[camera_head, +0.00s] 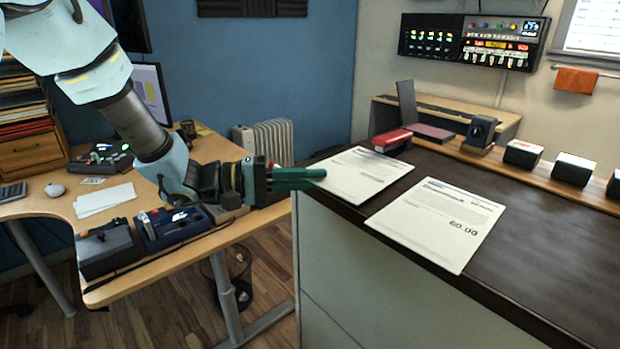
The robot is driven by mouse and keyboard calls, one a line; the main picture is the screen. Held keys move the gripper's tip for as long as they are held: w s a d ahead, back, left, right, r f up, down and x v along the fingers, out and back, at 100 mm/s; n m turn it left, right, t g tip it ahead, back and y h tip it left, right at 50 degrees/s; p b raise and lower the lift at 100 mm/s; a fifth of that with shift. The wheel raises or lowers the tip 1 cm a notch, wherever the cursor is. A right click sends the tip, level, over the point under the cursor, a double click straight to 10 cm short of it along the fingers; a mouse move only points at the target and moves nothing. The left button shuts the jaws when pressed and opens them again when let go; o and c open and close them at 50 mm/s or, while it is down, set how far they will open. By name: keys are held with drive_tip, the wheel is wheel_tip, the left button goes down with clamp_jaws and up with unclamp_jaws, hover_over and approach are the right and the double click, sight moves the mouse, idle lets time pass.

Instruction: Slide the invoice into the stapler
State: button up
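A white printed sheet (366,176) lies on the dark counter, its left part at the counter's edge. A second white sheet (437,222), printed with "60.00", lies to its right. I cannot read which one is the invoice. A small red and dark device (392,140), which looks like the stapler, stands at the far end of the left sheet. I cannot tell whether the sheet's edge is inside it. My gripper (318,179) reaches in from the left, its green fingertips overlapping the left sheet's near-left edge. The fingers look close together; whether they pinch the paper is unclear.
A wooden desk (240,232) at left holds a blue device (168,226), papers and a mouse. Several small boxes and a dark block (481,133) line the counter's raised back ledge. The counter's right front is bare. A waste bin (240,283) stands below the desk.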

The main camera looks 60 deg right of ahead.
drive_tip(key=o, duration=0.4)
drive_tip(key=shift+c, duration=0.2)
drive_tip(key=shift+a+f, duration=0.1)
drive_tip(key=shift+f, duration=0.05)
drive_tip(key=shift+w, duration=0.15)
drive_tip(key=b+v, duration=0.2)
drive_tip(key=v, duration=0.8)
drive_tip(key=shift+w+a+r+b, duration=0.15)
drive_tip(key=shift+w+r+b, duration=0.1)
drive_tip(key=shift+b, duration=0.1)
